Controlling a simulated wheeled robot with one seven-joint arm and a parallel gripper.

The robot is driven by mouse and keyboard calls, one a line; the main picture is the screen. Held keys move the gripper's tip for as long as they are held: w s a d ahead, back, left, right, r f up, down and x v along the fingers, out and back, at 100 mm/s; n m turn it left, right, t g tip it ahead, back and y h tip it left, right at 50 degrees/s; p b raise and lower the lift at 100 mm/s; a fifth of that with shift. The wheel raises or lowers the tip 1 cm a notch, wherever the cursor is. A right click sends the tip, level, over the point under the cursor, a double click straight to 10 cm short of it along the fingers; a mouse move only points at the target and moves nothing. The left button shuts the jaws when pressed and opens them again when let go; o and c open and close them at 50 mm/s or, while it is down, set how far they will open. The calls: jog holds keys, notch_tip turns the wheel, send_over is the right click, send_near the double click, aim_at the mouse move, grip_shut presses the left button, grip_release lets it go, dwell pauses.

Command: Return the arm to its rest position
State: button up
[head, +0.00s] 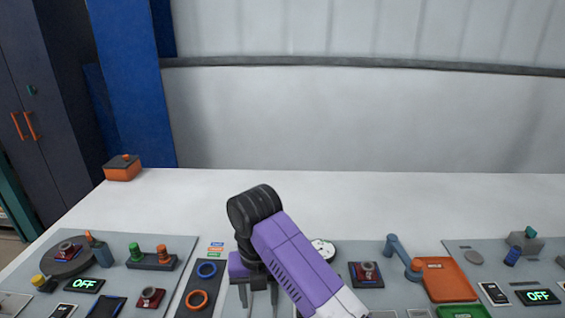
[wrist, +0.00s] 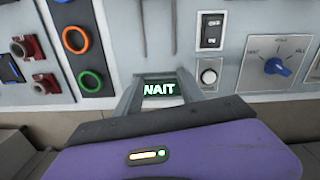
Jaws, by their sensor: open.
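My gripper (head: 259,296) hangs over the grey panels on the white table in the head view, left of centre, with its two fingers apart and nothing seen between them. My purple and black arm reaches up from the lower right to a bent joint above it. In the wrist view my gripper (wrist: 160,80) points at the panel, its fingers on either side of a lit display (wrist: 159,90) reading "NAIT" or "WAIT". I cannot tell how far the fingertips are from the panel surface.
Left of my gripper are a blue ring (head: 207,269) and an orange ring (head: 197,299). A blue knob (wrist: 280,68) and a black rocker switch (wrist: 211,31) show in the wrist view. An orange tray (head: 447,281) lies right. The table's back strip is mostly clear.

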jog(key=w+a+r+m+t+y, duration=0.4)
jog(key=w+a+m+t+y, duration=0.25)
jog(key=a+m, duration=0.4)
jog(key=s+d+m+t+h, duration=0.2)
jog(key=s+d+m+t, duration=0.9)
jog(key=s+d+m, duration=0.95)
jog(key=s+d+m+g+h, duration=0.1)
jog(key=s+d+m, duration=0.1)
jog(key=s+d, duration=0.3)
jog(key=s+d+f+m+g+h, duration=0.1)
jog(key=s+d, duration=0.4)
jog(key=s, duration=0.8)
jog(key=s+d+m+g+h, duration=0.1)
jog(key=s+d+m+h, duration=0.1)
jog(key=s+d, duration=0.3)
jog(key=s+m, duration=0.1)
jog(key=s, duration=0.3)
jog(key=shift+f+h, duration=0.25)
jog(key=shift+h, duration=0.1)
